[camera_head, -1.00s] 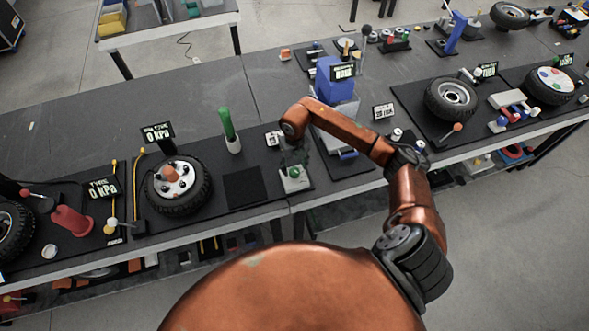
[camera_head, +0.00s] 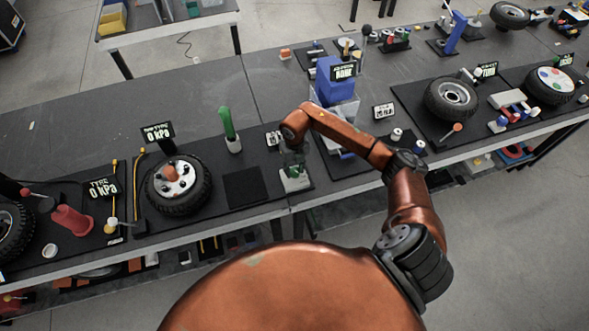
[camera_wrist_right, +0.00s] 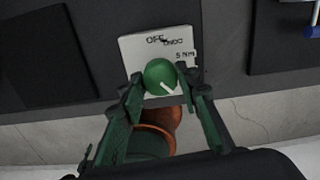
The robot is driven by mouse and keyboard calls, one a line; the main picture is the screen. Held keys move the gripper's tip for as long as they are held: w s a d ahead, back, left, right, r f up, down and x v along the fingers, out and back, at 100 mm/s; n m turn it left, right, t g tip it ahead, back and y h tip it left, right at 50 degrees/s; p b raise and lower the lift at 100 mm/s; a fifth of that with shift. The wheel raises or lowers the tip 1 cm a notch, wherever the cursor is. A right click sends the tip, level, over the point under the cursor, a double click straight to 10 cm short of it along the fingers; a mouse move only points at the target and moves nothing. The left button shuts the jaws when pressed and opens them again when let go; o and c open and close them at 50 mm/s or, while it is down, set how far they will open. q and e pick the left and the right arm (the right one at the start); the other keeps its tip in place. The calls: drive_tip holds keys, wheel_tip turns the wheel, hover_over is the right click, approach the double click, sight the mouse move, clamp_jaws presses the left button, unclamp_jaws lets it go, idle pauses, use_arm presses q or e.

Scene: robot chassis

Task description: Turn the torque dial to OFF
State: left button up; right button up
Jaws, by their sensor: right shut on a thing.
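The torque dial is a round green knob (camera_wrist_right: 160,74) with a white line that slants to the lower right in the right wrist view. It sits on a white plate (camera_wrist_right: 140,47) printed with OFF at the top and 5 Nm at the right. My right gripper (camera_wrist_right: 160,77) is shut on the knob, one dark green finger on each side. In the head view, the right gripper (camera_head: 293,160) is over the small white dial box (camera_head: 295,182) and hides most of the knob. My left gripper is in neither current view.
A wheel (camera_head: 187,200) and an upright green handle (camera_head: 227,122) stand to the left on the bench. A blue block (camera_head: 335,88) stands behind, to the right. A bare dark square pad (camera_head: 245,187) lies left of the dial box.

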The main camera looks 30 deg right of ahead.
drive_tip(key=shift+c, duration=1)
